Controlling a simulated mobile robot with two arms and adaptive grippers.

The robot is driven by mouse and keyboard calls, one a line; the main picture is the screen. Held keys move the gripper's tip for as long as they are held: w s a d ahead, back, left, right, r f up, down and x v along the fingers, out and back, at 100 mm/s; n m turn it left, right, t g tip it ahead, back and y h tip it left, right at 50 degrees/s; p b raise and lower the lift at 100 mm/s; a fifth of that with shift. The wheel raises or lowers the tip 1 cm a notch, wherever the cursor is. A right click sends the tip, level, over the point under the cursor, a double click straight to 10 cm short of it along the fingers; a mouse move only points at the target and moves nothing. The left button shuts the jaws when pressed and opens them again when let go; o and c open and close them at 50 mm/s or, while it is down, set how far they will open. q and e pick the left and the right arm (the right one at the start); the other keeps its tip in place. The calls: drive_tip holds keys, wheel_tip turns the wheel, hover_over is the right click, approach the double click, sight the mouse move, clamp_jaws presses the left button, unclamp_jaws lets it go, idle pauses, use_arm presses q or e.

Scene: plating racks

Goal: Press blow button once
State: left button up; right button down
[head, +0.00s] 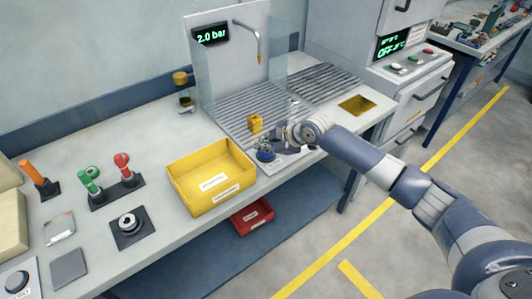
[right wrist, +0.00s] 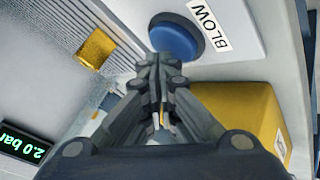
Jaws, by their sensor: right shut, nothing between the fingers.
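The blow button is a round blue cap in a dark ring, next to a "BLOW" label (right wrist: 210,24). In the right wrist view the button (right wrist: 174,41) is just beyond my fingertips; in the head view the button (head: 265,155) is at the bench's front edge. My right gripper (right wrist: 160,66) is shut and empty, its tips close to the button's near edge. I cannot tell whether they touch it. In the head view my right gripper (head: 277,147) partly covers the button's surroundings. My left gripper is not in view.
A yellow bin (head: 182,180) stands left of the button. A small yellow block (head: 255,123) sits on the ribbed grate (head: 228,107) behind it. The display (head: 211,34) reads 2.0 bar, beside a bent nozzle (head: 257,40). Coloured-handled tools stand at the left.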

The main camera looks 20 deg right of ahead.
sight(265, 154)
drive_tip(key=shift+f+b, duration=0.3)
drive_tip(key=shift+f, duration=0.25)
idle(0.9)
drive_tip(key=shift+r, duration=0.1)
drive_tip(key=shift+r+p, duration=0.8)
drive_tip(key=shift+r, duration=0.05)
wheel_tip(265, 154, up, 5)
drive_tip(key=p, duration=0.4)
drive_tip(key=shift+f, duration=0.1)
idle(0.6)
